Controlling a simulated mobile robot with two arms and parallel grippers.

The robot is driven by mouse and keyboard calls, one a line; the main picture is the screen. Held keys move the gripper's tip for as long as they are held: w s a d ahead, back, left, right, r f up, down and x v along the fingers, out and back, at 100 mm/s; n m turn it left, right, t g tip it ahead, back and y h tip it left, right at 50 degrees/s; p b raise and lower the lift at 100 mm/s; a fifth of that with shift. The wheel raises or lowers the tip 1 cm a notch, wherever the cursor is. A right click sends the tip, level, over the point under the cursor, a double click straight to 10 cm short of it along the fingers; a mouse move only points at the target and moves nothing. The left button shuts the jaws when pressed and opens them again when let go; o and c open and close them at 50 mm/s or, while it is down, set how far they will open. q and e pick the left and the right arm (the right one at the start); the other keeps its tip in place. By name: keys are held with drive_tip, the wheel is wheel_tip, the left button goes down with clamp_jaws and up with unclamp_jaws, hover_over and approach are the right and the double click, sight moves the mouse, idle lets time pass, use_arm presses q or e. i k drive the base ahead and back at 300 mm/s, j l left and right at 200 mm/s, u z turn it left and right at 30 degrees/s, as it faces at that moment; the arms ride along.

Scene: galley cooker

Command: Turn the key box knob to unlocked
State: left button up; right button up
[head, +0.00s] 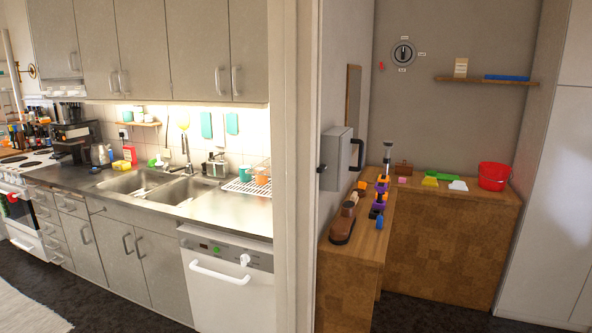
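A grey box (338,160) is mounted on the side wall just right of the door frame, above the wooden counter; I take it for the key box. A dark handle (358,154) is on its right-hand face. A small dark knob-like part (321,168) sticks out at its left edge; its setting is too small to tell. A round dial (403,54) with a black knob and several small labels is on the back wall; the labels are unreadable. Neither of my grippers is in view.
The wooden counter (450,212) holds a brown shoe-like object (343,222), a purple and orange item (381,190) and a red bucket (494,176). A door frame (292,130) separates this nook from the kitchen sink (186,190). A little dark floor (425,312) is clear in front.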

sight(319, 169)
drive_tip(key=i+l+u, duration=0.1)
drive_tip(key=u, duration=0.35)
drive_tip(key=i+l+u, duration=0.1)
drive_tip(key=l+u, duration=0.15)
drive_tip(key=u, duration=0.15)
drive_tip(key=l+u, duration=0.2)
drive_tip(key=u, duration=0.25)
